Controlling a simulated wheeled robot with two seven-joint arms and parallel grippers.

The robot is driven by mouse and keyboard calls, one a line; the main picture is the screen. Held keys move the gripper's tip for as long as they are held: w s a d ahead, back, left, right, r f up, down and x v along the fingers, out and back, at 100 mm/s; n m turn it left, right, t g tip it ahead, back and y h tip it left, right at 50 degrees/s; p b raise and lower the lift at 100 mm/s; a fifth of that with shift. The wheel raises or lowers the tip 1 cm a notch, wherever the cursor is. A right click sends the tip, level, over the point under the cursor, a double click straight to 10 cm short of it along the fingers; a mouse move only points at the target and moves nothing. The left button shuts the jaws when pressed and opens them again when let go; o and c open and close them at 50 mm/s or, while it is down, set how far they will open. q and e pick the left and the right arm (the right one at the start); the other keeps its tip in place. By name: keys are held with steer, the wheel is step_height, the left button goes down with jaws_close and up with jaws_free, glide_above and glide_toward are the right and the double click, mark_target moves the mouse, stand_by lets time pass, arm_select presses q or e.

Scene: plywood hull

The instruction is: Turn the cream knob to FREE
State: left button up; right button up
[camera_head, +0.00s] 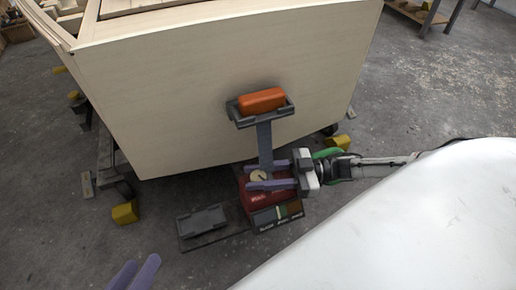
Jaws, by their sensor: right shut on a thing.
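The cream knob (257,175) is a small round disc with a dark mark, on top of a red box (248,201) in front of the plywood hull. My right gripper (250,177) reaches in from the right and is shut on the knob, one purple finger on its far side and one on its near side. A dark label strip (277,217) with green and reddish patches is on the box's near side; its lettering is too small to read. My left gripper (141,263) shows only its purple fingertips at the bottom edge, slightly apart and empty.
An orange block (262,99) sits in a dark tray on a grey post (265,143) behind the box. The plywood hull (220,75) stands close behind. A white surface (430,230) fills the lower right.

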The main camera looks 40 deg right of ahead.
mark_target(258, 176)
steer(key=shift+g, duration=0.3)
steer(key=o, duration=1)
steer(key=shift+o, duration=0.2)
arm_select(q)
steer(key=shift+r, duration=0.1)
arm_select(e)
steer(key=shift+r, duration=0.3)
step_height(258, 176, up, 8)
steer(key=p, duration=0.5)
steer(key=shift+r, duration=0.7)
arm_select(q)
steer(key=a+f, duration=0.1)
steer(key=a+f+g+y, duration=0.1)
steer(key=f, duration=0.1)
steer(key=s+a+f+y, duration=0.1)
steer(key=shift+f+g, duration=0.15)
steer(key=shift+g, duration=0.25)
